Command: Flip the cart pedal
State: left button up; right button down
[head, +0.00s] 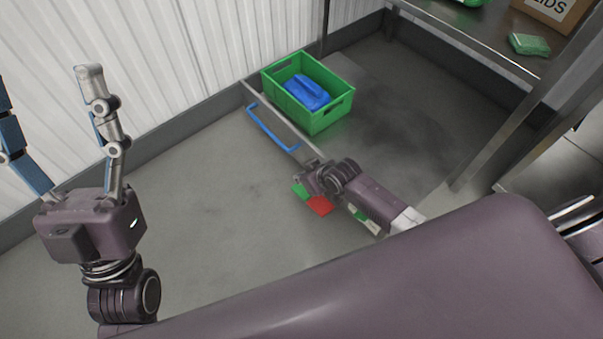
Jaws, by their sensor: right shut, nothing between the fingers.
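The cart pedal has a green part (299,191) and a red part (321,206) and sits low at the near side of the cart (284,124). My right gripper (312,180) is shut and empty, right at the pedal and covering part of it. I cannot tell whether it touches the pedal. A blue handle bar (270,130) runs along the cart's near left edge. My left gripper (52,128) is at the far left, raised and well away from the cart, its fingers spread wide and empty.
A green crate (333,116) with a blue container (308,92) inside stands on the cart. A corrugated wall (200,50) is behind at the left. A metal table (480,42) holding a box (555,10) stands at the upper right. The floor (210,210) at left is clear.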

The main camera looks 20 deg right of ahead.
pick_arm(q)
jog(key=shift+w+d+f+g+y, duration=0.15)
jog(key=shift+w+f+g, duration=0.3)
jog(key=shift+w, duration=0.3)
jog(key=shift+w+d+f+g+y, duration=0.15)
jog(key=shift+w+f+g, duration=0.2)
jog(key=shift+w+f, duration=0.25)
jog(key=shift+r, duration=0.1)
